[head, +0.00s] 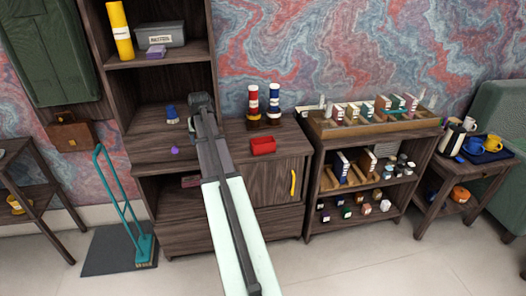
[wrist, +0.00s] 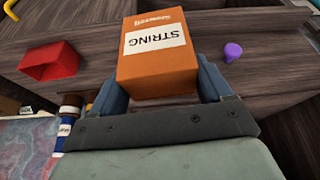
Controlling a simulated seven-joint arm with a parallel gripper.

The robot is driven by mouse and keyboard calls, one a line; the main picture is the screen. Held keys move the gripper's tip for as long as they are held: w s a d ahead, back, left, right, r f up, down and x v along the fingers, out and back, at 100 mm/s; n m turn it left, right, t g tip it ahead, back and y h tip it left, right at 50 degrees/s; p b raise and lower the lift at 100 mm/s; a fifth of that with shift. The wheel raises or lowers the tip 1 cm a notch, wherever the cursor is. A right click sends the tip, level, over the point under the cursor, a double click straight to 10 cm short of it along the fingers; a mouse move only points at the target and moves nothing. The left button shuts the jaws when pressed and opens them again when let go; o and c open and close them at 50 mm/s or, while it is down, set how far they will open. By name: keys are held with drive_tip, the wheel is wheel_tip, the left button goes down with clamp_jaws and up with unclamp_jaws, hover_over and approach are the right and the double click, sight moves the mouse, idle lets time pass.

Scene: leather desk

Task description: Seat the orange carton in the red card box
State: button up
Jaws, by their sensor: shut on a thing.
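The orange carton (wrist: 152,68), with a white label reading STRING, is held between the two blue-grey fingers of my gripper (wrist: 165,82) in the wrist view. The jaws are shut on its sides. In the head view my gripper (head: 203,102) is over the cabinet, left of the red box, and the arm hides the carton. The red card box (head: 262,147) stands open-topped on the cabinet top, apart from the carton. It also shows at the left of the wrist view (wrist: 50,65).
Two banded bottles (head: 253,103) stand behind the red box. A purple item (head: 175,150) and a blue item (head: 172,116) lie left of the arm. A shelf unit (head: 375,130) with many small goods stands to the right. The cabinet top around the red box is mostly clear.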

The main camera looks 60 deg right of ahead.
drive_tip(key=s+d+r+m+g+h, duration=0.1)
drive_tip(key=s+d+r+m, duration=0.2)
drive_tip(key=d, duration=0.5)
drive_tip(key=s+d+r+m+g, duration=0.1)
drive_tip(key=s+d+r+m, duration=0.25)
drive_tip(key=d, duration=0.55)
drive_tip(key=s+d+r+m+g+h, duration=0.1)
drive_tip(key=s+d+r+m, duration=0.2)
drive_tip(key=d, duration=0.5)
wheel_tip(320, 180, down, 11)
drive_tip(key=s+m+g, duration=0.1)
drive_tip(key=s+m, duration=0.1)
drive_tip(key=m, duration=0.2)
drive_tip(key=shift+g+y, duration=0.3)
drive_tip(key=shift+g, duration=0.1)
drive_tip(key=shift+w+f, duration=0.1)
drive_tip(key=shift+f, duration=0.6)
drive_tip(key=o, duration=1)
drive_tip(key=shift+o, duration=0.2)
drive_tip(key=shift+r, duration=0.1)
